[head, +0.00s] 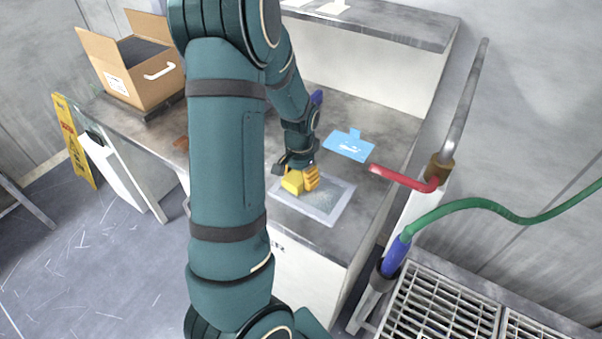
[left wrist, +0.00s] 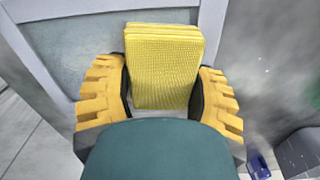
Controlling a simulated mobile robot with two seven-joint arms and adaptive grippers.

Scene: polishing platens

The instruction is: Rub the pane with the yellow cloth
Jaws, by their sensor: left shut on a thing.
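The yellow cloth (left wrist: 165,65) is a folded, textured pad held between the two orange fingers of my left gripper (left wrist: 160,95) in the left wrist view. In the head view my left gripper (head: 301,180) is over the pane, with a small part of the cloth (head: 291,184) showing at its left side. The pane (head: 318,203) is a grey, light-framed rectangle lying flat on the counter; its frame also shows in the left wrist view (left wrist: 211,25). The fingers hide part of it. I cannot tell whether the cloth touches the glass. My right gripper is not in view.
A blue card (head: 348,146) lies behind the pane on the counter (head: 362,198). A red-ended pipe (head: 402,179) and a green hose (head: 480,203) are at the right, above a metal grate (head: 440,308). An open cardboard box (head: 140,80) stands at the far left.

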